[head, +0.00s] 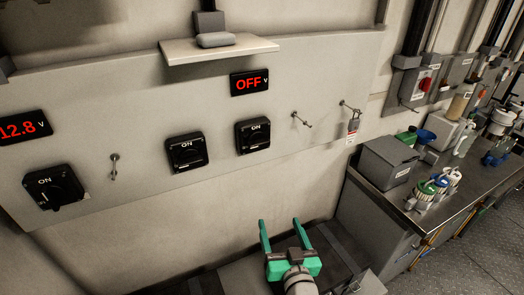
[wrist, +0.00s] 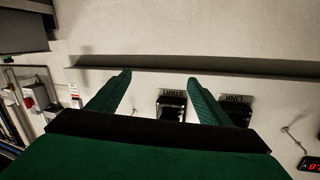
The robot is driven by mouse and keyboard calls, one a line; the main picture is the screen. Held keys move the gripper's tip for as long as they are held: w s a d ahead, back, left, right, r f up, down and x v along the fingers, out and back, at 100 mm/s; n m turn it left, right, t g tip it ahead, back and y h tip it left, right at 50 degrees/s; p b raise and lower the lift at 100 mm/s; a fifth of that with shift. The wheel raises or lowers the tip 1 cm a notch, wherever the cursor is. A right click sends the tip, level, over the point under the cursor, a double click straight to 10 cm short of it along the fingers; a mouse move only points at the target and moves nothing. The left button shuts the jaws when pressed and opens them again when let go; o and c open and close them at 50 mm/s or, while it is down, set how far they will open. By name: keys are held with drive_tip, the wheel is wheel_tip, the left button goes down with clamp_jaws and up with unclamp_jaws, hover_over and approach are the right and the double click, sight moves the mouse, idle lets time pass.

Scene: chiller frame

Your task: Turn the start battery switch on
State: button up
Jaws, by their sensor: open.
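The start battery switch (head: 252,135) is a black rotary switch marked ON, right of a similar switch on the grey panel, below a red display reading OFF V (head: 249,82). In the wrist view, which is upside down, the start switch (wrist: 171,108) carries a START label and shows between my fingers. I cannot tell its knob's exact angle. My gripper (head: 281,224) has green fingers, is open and empty, and is below and apart from the panel. Its fingers (wrist: 158,78) also show in the wrist view.
The link switch (head: 186,151) is beside it; its LINK label shows in the wrist view (wrist: 237,98). Another black switch (head: 54,187) is at far left, under a 12.8 V display (head: 23,127). A shelf (head: 218,48) juts out above. A padlock (head: 353,124) hangs at right. A cluttered bench (head: 440,205) stands right.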

drive_tip(key=w+r+n+y, duration=0.2)
drive_tip(key=w+r, duration=0.2)
drive_tip(key=r, duration=0.6)
drive_tip(key=n+y, duration=0.3)
approach(261, 144)
drive_tip(key=x, duration=0.9)
drive_tip(key=shift+a, duration=0.1)
drive_tip(key=c, duration=1)
